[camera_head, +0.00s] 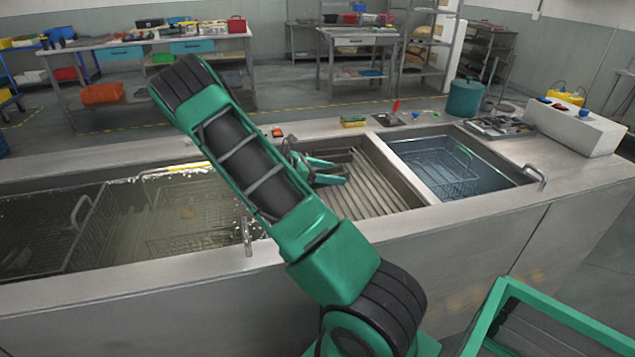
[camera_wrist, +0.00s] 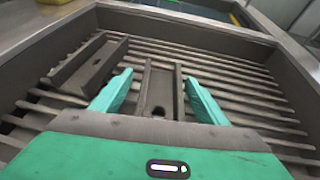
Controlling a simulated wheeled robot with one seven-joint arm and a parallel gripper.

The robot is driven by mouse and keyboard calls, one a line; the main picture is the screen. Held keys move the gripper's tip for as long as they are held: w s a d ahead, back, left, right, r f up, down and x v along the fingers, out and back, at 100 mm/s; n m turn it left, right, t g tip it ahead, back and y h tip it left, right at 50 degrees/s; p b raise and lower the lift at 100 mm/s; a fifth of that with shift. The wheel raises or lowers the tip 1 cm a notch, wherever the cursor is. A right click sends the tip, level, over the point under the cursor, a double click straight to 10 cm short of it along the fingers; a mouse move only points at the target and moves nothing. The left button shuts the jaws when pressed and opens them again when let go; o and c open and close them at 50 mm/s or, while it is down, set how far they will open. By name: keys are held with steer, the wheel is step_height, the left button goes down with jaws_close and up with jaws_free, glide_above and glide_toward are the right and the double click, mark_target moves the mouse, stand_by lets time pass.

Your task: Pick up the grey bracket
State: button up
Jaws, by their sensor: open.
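In the wrist view, a grey channel-shaped bracket (camera_wrist: 161,85) with a dark hole near its close end lies on the slatted rack (camera_wrist: 235,83). My gripper (camera_wrist: 158,77) is open, with one green finger on each side of this bracket and a gap on both sides. A second, similar grey channel-shaped part (camera_wrist: 92,64) lies at an angle to the left, outside the fingers. In the head view my gripper (camera_head: 330,173) is low over the slatted middle basin, and my arm hides part of it. I cannot make out the brackets there.
A basin of bluish liquid with a wire basket (camera_head: 440,172) is right of the slatted basin. A murky tank with wire baskets (camera_head: 190,222) is on the left. A yellow sponge (camera_head: 353,121) and a white control box (camera_head: 576,127) stand on the steel top.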

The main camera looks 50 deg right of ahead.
steer(key=shift+d, duration=0.1)
steer(key=c, duration=1.5)
